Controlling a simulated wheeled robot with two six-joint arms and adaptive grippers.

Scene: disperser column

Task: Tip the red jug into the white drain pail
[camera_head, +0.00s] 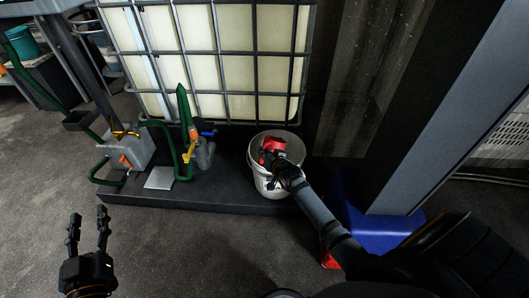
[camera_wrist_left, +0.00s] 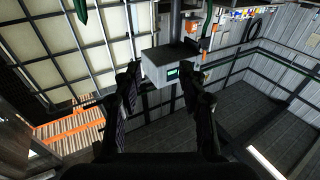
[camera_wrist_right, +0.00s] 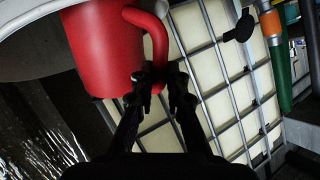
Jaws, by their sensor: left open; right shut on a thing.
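The white drain pail (camera_head: 262,182) stands on the dark platform in front of the caged tank, seen in the head view. The red jug (camera_head: 272,144) is over the pail's mouth, partly hidden by my right gripper (camera_head: 276,161). In the right wrist view the red jug (camera_wrist_right: 103,52) is large and close, and my right gripper (camera_wrist_right: 160,85) is shut on its handle. A pale curved rim, likely the pail's (camera_wrist_right: 40,12), shows behind the jug. I cannot see the jug's contents or judge its tilt. My left gripper (camera_head: 88,222) is open and empty, above the floor at lower left.
A caged cream tank (camera_head: 215,60) rises behind the dark platform (camera_head: 225,197). Left of the pail are a grey valve fitting (camera_head: 204,152), green hoses and a grey block (camera_head: 125,152). A blue column base (camera_head: 378,222) stands right of the pail. Open floor lies at left.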

